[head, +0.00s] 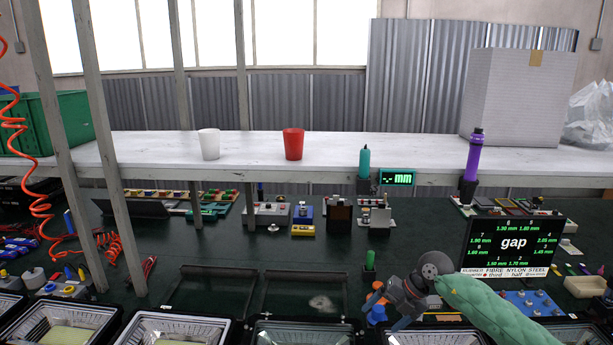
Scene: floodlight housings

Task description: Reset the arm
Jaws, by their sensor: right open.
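My right arm, in a green sleeve (500,312), reaches in from the lower right of the head view. Its dark grey right gripper (391,303) is open, with nothing seen between its fingers. It is above the near part of the dark green bench, beside an orange knob-like piece (376,298) and a blue one (377,314). Whether it touches them I cannot tell. My left gripper is not in view. Black-framed floodlight housings (228,325) stand in a row along the bottom edge, partly cut off.
A display reading "gap" (512,243) stands right of the gripper. A green-topped upright piece (370,261) stands behind it. Grey posts (108,170) cross the left side. A white shelf (250,150) holds a white cup (209,144) and a red cup (293,144). The middle bench is fairly clear.

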